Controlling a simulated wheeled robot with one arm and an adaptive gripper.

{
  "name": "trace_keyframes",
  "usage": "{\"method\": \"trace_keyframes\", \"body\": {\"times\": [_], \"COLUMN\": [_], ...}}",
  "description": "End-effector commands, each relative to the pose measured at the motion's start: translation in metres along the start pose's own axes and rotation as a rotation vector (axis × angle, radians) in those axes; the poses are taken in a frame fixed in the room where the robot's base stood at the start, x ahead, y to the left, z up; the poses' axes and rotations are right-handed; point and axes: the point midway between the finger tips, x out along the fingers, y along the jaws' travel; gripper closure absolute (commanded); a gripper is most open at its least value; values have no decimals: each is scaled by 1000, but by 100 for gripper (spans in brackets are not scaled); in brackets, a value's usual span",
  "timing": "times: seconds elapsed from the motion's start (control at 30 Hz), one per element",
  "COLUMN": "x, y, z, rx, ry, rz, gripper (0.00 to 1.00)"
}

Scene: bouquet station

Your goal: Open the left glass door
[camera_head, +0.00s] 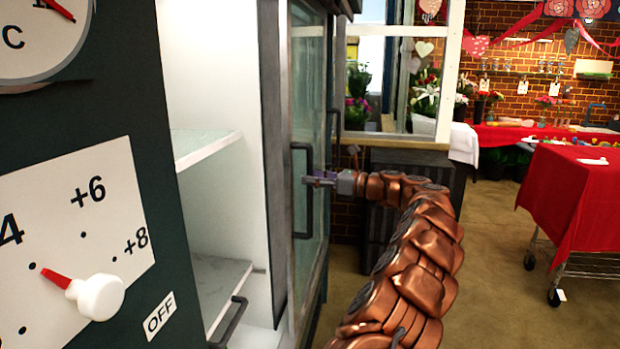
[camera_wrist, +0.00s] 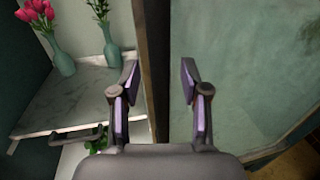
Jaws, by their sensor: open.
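The glass door (camera_head: 310,120) has a dark frame and stands right of the cabinet's white inside in the head view. Its dark upright handle (camera_head: 296,222) is on the near edge. My gripper (camera_head: 312,180) is at the handle's middle height, its fingers pointing left at it. In the wrist view my gripper (camera_wrist: 157,80) is open, with the dark door frame (camera_wrist: 158,45) running upright behind the gap. Greenish glass fills the right side of that view. No handle shows between the fingers, and I cannot tell whether they touch it.
White cabinet shelves (camera_head: 208,148) show uncovered left of the door frame. Pink flowers in a green vase (camera_wrist: 60,55) stand on a marble shelf (camera_wrist: 75,95). A dark panel with dials (camera_head: 95,220) is near left. A red-covered cart (camera_head: 575,205) stands right, with open floor between.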

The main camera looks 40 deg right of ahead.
Motion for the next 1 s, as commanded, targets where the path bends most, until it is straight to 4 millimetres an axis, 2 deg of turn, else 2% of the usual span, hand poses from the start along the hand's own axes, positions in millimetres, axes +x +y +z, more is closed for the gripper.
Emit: {"method": "trace_keyframes", "body": {"times": [0.53, 0.7, 1.0], "x": [-95, -106, -106], "y": [-1, 0, 0], "z": [0, 0, 0], "rx": [-2, -1, 0], "ry": [0, 0, 0], "rz": [-5, -2, -1], "gripper": [55, 55, 55]}}
